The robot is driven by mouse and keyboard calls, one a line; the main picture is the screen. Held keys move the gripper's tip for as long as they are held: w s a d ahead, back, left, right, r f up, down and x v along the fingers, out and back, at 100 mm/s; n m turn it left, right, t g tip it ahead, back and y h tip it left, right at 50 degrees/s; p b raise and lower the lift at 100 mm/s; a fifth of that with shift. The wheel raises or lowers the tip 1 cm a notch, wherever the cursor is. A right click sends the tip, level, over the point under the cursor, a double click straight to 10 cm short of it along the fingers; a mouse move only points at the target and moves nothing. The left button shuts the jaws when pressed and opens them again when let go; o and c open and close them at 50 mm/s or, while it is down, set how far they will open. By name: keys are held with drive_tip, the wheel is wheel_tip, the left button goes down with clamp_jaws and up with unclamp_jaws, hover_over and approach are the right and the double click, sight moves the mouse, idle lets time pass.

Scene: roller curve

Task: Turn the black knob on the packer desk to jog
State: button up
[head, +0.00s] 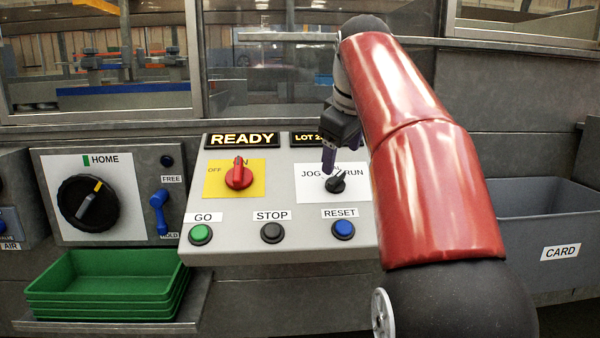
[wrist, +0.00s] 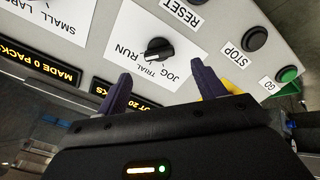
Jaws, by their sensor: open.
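The black knob (head: 335,184) sits on a white plate with JOG at its left and RUN at its right, on the grey sloped desk (head: 275,243). Its grip looks tilted toward the upper right in the head view; I cannot tell exactly which mark it points at. The knob also shows in the wrist view (wrist: 158,49), where the labels JOG, TRIAL and RUN are seen upside down. My gripper (head: 329,160) is open and empty, just above the knob. In the wrist view its purple fingers (wrist: 163,76) are spread, with the knob beyond their tips, apart from them.
A red knob (head: 239,174) on a yellow plate is at the left. Green (head: 200,234), dark (head: 271,232) and blue (head: 343,230) buttons line the desk's front. A larger black dial (head: 88,203), green trays (head: 103,290) and a grey CARD bin (head: 545,225) flank it.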

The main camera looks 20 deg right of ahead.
sight(338, 177)
drive_tip(key=b+x, duration=0.2)
drive_tip(key=x, duration=0.5)
drive_tip(key=shift+w+d+f, duration=0.1)
drive_tip(key=shift+d+f, duration=0.05)
drive_tip(key=shift+f, duration=0.1)
drive_tip(key=c, duration=1)
